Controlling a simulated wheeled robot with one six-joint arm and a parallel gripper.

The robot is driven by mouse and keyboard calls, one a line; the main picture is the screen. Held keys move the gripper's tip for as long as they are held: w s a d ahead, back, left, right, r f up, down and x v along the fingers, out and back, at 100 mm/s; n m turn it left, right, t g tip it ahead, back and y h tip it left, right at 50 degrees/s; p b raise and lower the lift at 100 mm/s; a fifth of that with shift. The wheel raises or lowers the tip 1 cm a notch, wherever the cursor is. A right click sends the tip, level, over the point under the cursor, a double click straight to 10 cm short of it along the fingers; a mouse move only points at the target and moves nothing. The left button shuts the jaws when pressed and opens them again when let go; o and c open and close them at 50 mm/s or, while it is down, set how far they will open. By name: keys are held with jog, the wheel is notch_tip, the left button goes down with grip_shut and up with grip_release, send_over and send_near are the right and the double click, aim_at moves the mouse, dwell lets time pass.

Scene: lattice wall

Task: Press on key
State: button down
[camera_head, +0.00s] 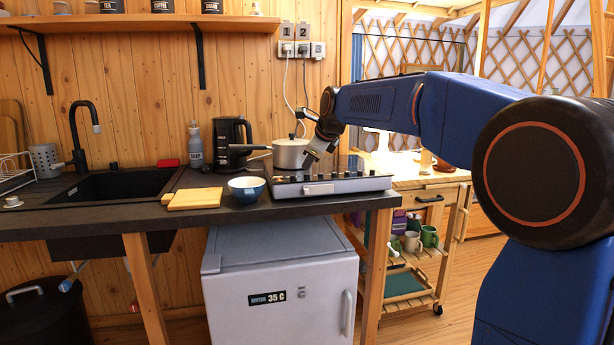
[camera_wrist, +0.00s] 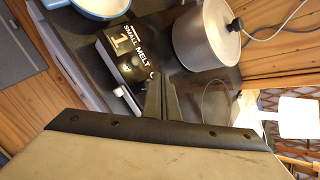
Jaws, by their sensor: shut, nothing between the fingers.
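The dark appliance with a row of small keys or knobs (camera_head: 350,183) stands on the counter's right end. A pale handle-like piece (camera_head: 319,188) sits on its front. In the wrist view its black panel (camera_wrist: 112,62) reads "1 SMALL MELT", with a pale bar (camera_wrist: 128,101) below. I cannot tell which part is the key. My gripper (camera_head: 308,160) points down just above the appliance, beside the pot. It is shut and empty. In the wrist view its fingertips (camera_wrist: 161,78) overlap the panel's right end and hide part of it. I cannot tell whether they touch it.
A grey pot (camera_head: 290,153) stands right behind the gripper; it also shows in the wrist view (camera_wrist: 206,36). A blue bowl (camera_head: 246,188) and a wooden board (camera_head: 195,198) lie to the left. A black kettle (camera_head: 231,138) stands near the wall. Cables hang from wall sockets.

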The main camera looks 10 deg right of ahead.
jog(key=shift+f, duration=0.8)
dwell(0.7)
jog(key=shift+r, duration=0.85)
jog(key=shift+r, duration=2.55)
jog(key=n+g, duration=0.1)
jog(key=n, duration=0.6)
send_near(309, 179)
jog(key=s+f, duration=0.2)
jog(key=s, duration=0.6)
jog(key=s+d+f+n+g, duration=0.1)
jog(key=s+f+n, duration=0.5)
jog(key=s, duration=0.6)
jog(key=s+d+f+n+g+h, duration=0.1)
jog(key=s+f+n, duration=0.4)
jog(key=s+f, duration=0.6)
jog(key=s+d+f+n+g+h, duration=0.1)
jog(key=s+d+f+n, duration=0.2)
jog(key=s, duration=0.9)
notch_tip(309, 179, down, 6)
jog(key=n, duration=0.3)
jog(key=shift+s+n, duration=0.3)
jog(key=shift+s, duration=0.05)
